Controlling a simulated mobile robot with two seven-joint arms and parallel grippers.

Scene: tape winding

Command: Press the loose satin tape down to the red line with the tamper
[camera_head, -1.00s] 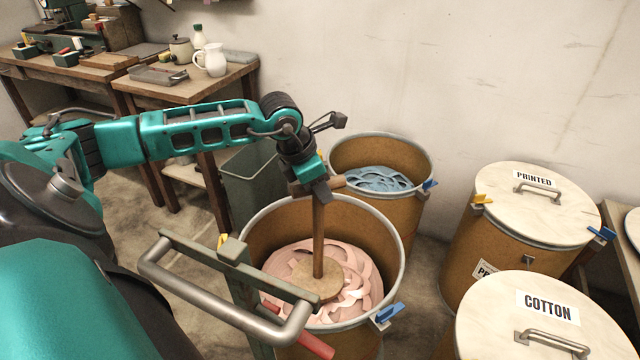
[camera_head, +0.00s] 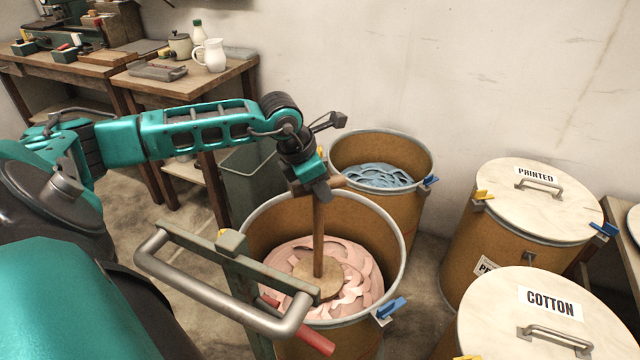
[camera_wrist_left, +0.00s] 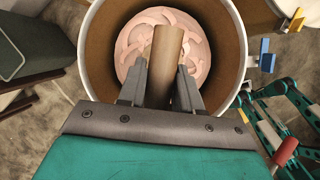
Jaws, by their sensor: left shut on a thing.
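The tamper (camera_head: 319,236) is a wooden pole with a short crosspiece at the top and a round disc (camera_head: 328,277) at the foot. My left gripper (camera_head: 318,190) is shut on its upper end, and the left wrist view shows both fingers (camera_wrist_left: 161,88) around the pole (camera_wrist_left: 168,55). The pole is nearly upright. The disc sits on the loose pink satin tape (camera_head: 358,268), low inside an open brown drum (camera_head: 392,230). Loops of tape show around the disc. I cannot see the red line. My right gripper is not in view.
A metal handle loop with a red grip (camera_head: 314,338) crosses in front of the drum. Behind is a drum of blue tape (camera_head: 378,175). Lidded drums marked PRINTED (camera_head: 540,205) and COTTON (camera_head: 560,325) stand right. A grey-green bin (camera_head: 250,180) stands behind left.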

